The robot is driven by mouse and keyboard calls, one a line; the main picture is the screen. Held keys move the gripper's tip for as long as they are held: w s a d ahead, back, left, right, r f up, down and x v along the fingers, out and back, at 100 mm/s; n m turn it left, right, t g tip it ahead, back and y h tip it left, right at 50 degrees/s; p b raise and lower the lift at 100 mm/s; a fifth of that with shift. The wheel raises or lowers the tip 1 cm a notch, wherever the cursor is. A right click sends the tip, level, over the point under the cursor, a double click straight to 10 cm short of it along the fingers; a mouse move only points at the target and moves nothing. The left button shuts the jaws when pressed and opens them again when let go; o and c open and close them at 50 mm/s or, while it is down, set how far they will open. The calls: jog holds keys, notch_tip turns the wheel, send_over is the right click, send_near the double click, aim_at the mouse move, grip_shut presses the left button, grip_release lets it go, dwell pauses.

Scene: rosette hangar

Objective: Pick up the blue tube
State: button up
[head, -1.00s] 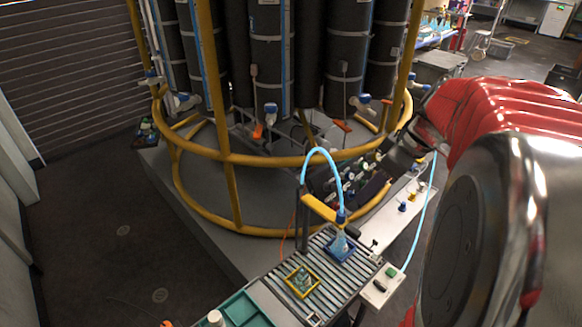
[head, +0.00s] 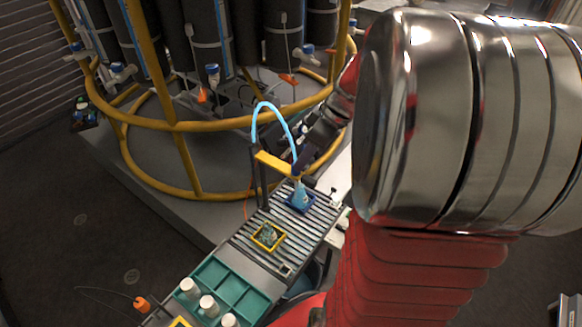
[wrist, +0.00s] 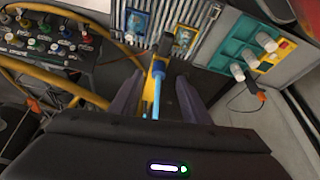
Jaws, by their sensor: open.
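The light blue tube (head: 287,128) arches over the conveyor, from a dark post down to a nozzle by the yellow bracket (head: 272,163). My gripper (head: 304,158) is just right of the tube's lower right end in the head view; its fingertips are small and dark there. In the wrist view my gripper (wrist: 158,85) is open, with one dark finger on each side of the blue tube (wrist: 156,96). The tube runs between the fingers, and I cannot tell whether either touches it.
A blue tray (head: 291,208) with a pale blue flask sits under the nozzle. A yellow tray (head: 257,243) lies nearer on the conveyor (head: 246,247). A teal rack (head: 238,293) with white-capped bottles stands at the front. A yellow railing (head: 225,124) rings the tanks behind.

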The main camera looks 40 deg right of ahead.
jog(key=shift+f, duration=0.1)
jog(key=shift+w+x, duration=0.15)
jog(key=shift+x, duration=1.15)
jog(key=shift+w+x, duration=0.15)
jog(key=shift+x, duration=1.1)
jog(key=shift+c, duration=0.4)
jog(key=c, duration=1)
jog(key=shift+o, duration=0.2)
jog(key=shift+r, duration=0.25)
notch_tip(320, 180, up, 18)
